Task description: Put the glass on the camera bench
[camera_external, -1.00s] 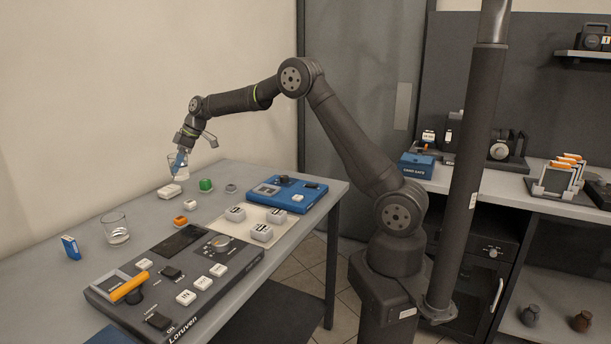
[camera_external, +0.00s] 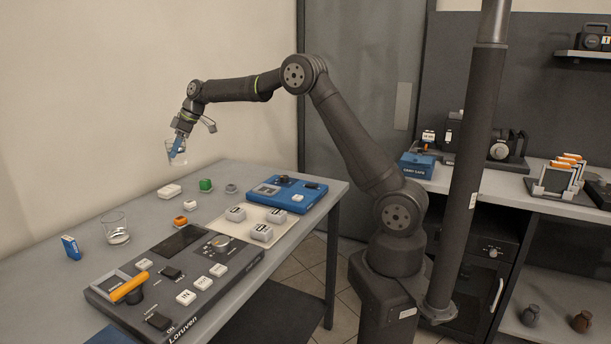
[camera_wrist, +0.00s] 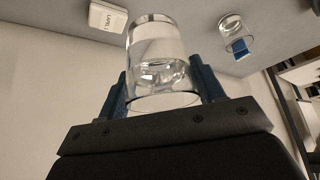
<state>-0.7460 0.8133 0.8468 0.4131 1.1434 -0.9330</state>
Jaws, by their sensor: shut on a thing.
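My gripper (camera_external: 177,148) is shut on a clear glass (camera_external: 170,155) and holds it in the air above the far left end of the grey table. In the wrist view the glass (camera_wrist: 160,55) sits between the two blue fingers (camera_wrist: 160,90). A second clear glass (camera_external: 116,232) stands upright on the table. It also shows in the wrist view (camera_wrist: 231,26). A bench (camera_external: 487,205) along the right wall carries camera-like items (camera_external: 499,149); I cannot tell for sure that it is the camera bench.
A dark vertical post (camera_external: 465,170) stands before the right bench, which also holds a slotted rack (camera_external: 556,182).

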